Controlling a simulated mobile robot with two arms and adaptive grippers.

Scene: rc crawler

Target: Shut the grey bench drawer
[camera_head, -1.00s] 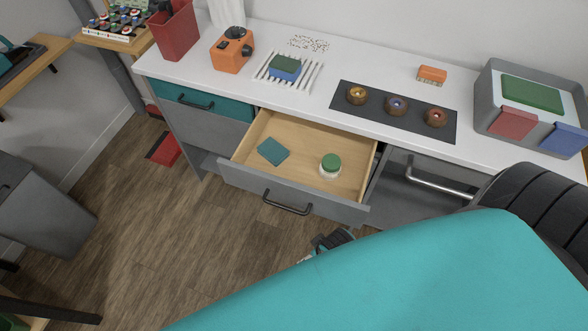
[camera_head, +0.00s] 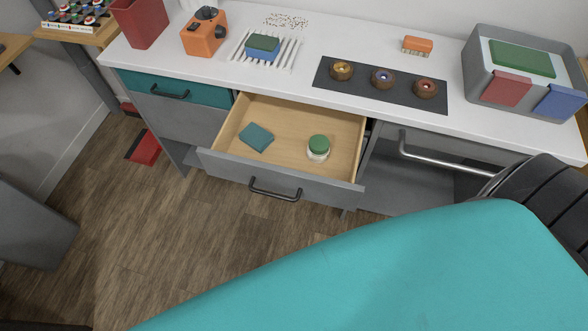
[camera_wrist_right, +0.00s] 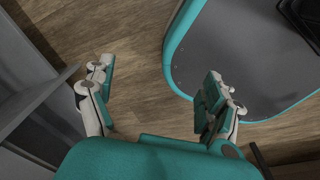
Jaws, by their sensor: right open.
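The grey bench drawer (camera_head: 225,171) stands pulled out under the white bench top, its pale wooden inside showing. A dark bar handle (camera_head: 275,191) is on its grey front. Inside lie a flat teal block (camera_head: 256,137) and a jar with a green lid (camera_head: 318,148). My right gripper (camera_wrist_right: 155,95) is open and empty in the right wrist view, above the wood floor. Grey panels show at the left of that view; I cannot tell whether the drawer is among them. The head view shows neither gripper; my large teal part hides the lower right.
A shut teal drawer (camera_head: 175,90) is left of the open one. A metal rail handle (camera_head: 440,163) is on the right. The bench top holds an orange device (camera_head: 204,36), a dark mat (camera_head: 345,88) with three round pieces and a grey bin (camera_head: 475,95). Floor before the drawer is clear.

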